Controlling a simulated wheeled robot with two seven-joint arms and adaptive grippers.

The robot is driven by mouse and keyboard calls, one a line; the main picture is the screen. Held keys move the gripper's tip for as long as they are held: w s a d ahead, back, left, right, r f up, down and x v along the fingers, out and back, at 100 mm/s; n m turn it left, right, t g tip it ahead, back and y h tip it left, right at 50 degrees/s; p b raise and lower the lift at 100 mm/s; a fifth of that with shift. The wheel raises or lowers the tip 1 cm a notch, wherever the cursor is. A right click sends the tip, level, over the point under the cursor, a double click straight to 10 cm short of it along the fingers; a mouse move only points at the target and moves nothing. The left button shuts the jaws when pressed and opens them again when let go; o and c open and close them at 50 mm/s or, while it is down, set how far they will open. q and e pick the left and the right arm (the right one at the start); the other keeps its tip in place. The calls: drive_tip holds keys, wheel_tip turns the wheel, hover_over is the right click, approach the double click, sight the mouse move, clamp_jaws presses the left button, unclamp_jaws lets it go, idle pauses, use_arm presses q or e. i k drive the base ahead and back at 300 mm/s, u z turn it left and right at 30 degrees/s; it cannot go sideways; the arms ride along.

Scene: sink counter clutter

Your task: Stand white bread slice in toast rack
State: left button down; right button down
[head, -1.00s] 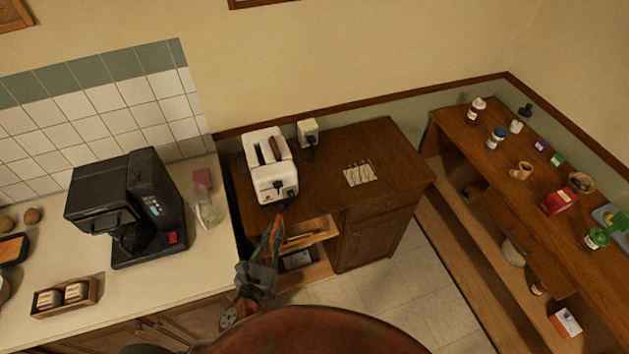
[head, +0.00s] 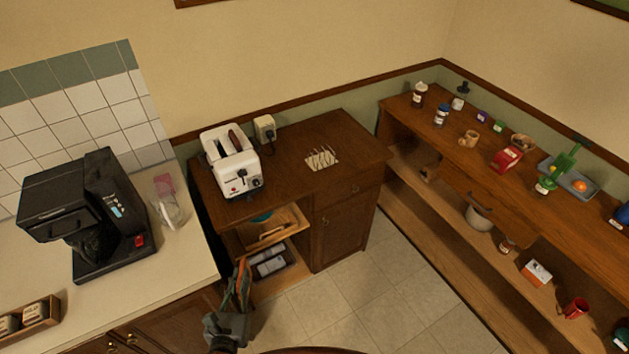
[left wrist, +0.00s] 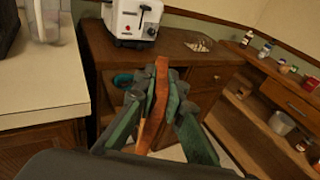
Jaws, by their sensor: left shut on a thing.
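My left gripper (head: 241,268) is in front of the wooden cabinet, below the toaster in the head view. In the left wrist view its green-padded fingers (left wrist: 158,98) are shut on a thin, brown-edged slice (left wrist: 162,72), seen edge-on. It looks like the bread slice with its crust; its pale faces are hidden. The toast rack (head: 321,158) is a low, pale wire rack on the cabinet top, to the right of the toaster; it also shows in the left wrist view (left wrist: 199,45). The gripper is apart from it. My right gripper is not in view.
A white toaster (head: 232,172) stands on the cabinet (head: 290,165), with something brown in one slot. Below it are open shelves. The cabinet top around the rack is clear. A coffee machine (head: 95,215) stands on the left counter; a cluttered wooden shelf unit (head: 450,145) is at right.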

sight(321, 160)
drive_tip(key=k, duration=0.65)
drive_tip(key=z, duration=1)
drive_tip(key=i, duration=0.85)
drive_tip(key=z, duration=0.45)
drive_tip(key=i, duration=0.9)
drive_tip(key=u, duration=0.9)
drive_tip(key=i, duration=0.6)
drive_tip(key=u, duration=0.55)
